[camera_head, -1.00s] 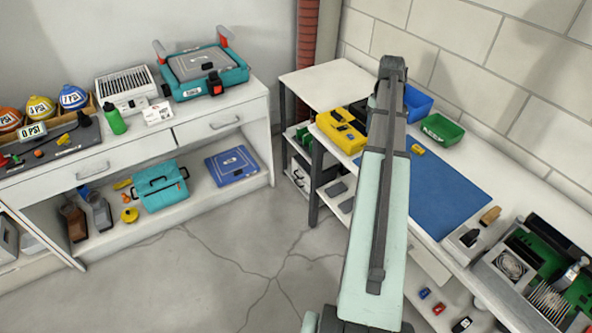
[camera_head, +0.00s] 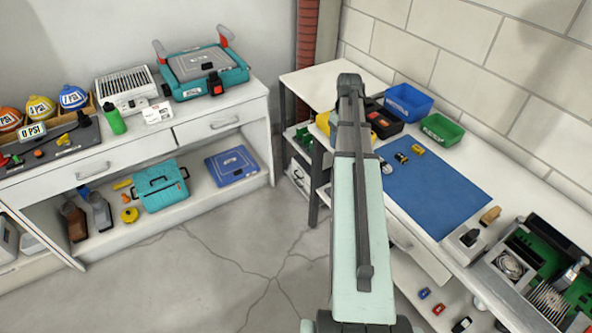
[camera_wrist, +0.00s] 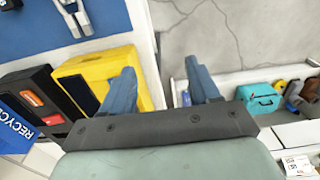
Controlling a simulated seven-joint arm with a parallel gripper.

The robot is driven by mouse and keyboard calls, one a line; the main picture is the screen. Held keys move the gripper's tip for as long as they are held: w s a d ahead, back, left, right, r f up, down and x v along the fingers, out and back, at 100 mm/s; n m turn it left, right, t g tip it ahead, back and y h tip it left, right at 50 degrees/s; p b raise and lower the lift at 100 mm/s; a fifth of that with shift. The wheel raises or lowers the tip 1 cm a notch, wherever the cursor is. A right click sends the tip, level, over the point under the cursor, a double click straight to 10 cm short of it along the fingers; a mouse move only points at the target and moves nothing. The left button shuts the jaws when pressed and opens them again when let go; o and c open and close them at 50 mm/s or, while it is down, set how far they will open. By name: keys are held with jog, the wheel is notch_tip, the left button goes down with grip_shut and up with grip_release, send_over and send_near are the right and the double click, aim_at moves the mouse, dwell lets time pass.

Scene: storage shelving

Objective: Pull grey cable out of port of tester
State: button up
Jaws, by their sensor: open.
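My gripper (camera_wrist: 160,72) is open and empty, its two blue-grey fingers spread apart in the wrist view. A yellow box-shaped device (camera_wrist: 98,66) lies behind and beside the left finger; I cannot tell if it is the tester. In the head view my arm hides most of the yellow device (camera_head: 322,122). A black case (camera_wrist: 38,100) with orange parts stands next to it, also seen in the head view (camera_head: 385,121). I cannot make out a grey cable or a port. A grey-white metallic item (camera_wrist: 72,16) lies on the blue mat.
The blue mat (camera_head: 440,195) covers the middle of the right bench. A blue bin (camera_head: 408,101) and a green bin (camera_head: 441,130) stand along the wall. An open electronics case (camera_head: 540,270) is at the near right. Open floor (camera_head: 250,270) lies left of the bench.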

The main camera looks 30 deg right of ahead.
jog(key=w+a+f, duration=0.1)
jog(key=a+f, duration=0.3)
jog(key=a, duration=0.4)
jog(key=w+a+f, duration=0.1)
jog(key=a+f, duration=0.4)
jog(key=a, duration=0.3)
jog(key=shift+w+a+f, duration=0.2)
jog(key=shift+w+a, duration=0.05)
jog(key=shift+w, duration=0.15)
jog(key=s+a+f+m+g, duration=0.1)
jog(key=s+a+f+m, duration=0.1)
jog(key=s+a+f, duration=0.65)
jog(key=s+a+f+m+g, duration=0.1)
jog(key=s+a+f, duration=0.2)
jog(key=s+f, duration=0.55)
jog(key=s+a+f+n+g, duration=0.1)
jog(key=s+a+f+g, duration=0.1)
jog(key=s+a+f, duration=0.4)
jog(key=s+a+f+n+g, duration=0.2)
jog(key=s+a+f, duration=0.4)
jog(key=s+f, duration=0.3)
jog(key=s, duration=0.4)
jog(key=shift+s+a+g, duration=0.15)
jog(key=shift+s+g, duration=0.25)
